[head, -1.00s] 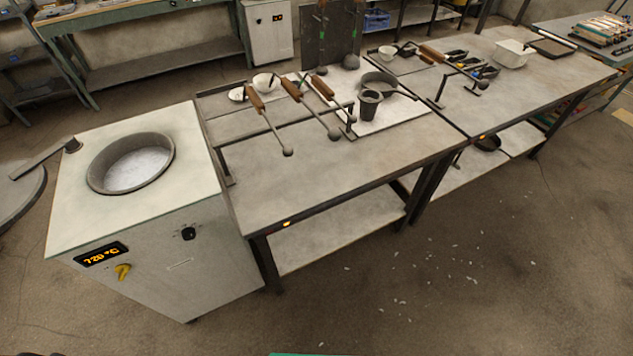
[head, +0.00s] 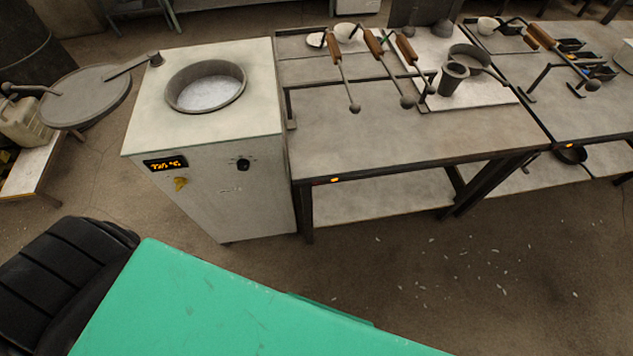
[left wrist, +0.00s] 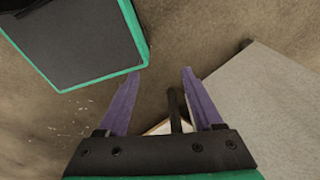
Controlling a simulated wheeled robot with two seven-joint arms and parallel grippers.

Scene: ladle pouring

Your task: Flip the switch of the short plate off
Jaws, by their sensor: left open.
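Two work tables stand side by side in the head view, each with a small orange-lit switch on its front edge. One switch (head: 335,179) is on the nearer table (head: 410,140), the other (head: 568,145) on the farther one. I cannot tell which of these, if either, belongs to the short plate, or read their positions. My left gripper (left wrist: 161,73) shows in the left wrist view with its two purple fingers apart and nothing between them. It points down over the floor, beside the corner of a grey surface (left wrist: 265,100). My right gripper is not in view.
A white furnace (head: 215,185) with a round pot (head: 206,88), a display and knobs stands left of the tables. Ladles (head: 377,58) and a dark cup (head: 452,80) are on the nearer table. A round grey lid (head: 95,95) is at the left. Floor before the tables is open.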

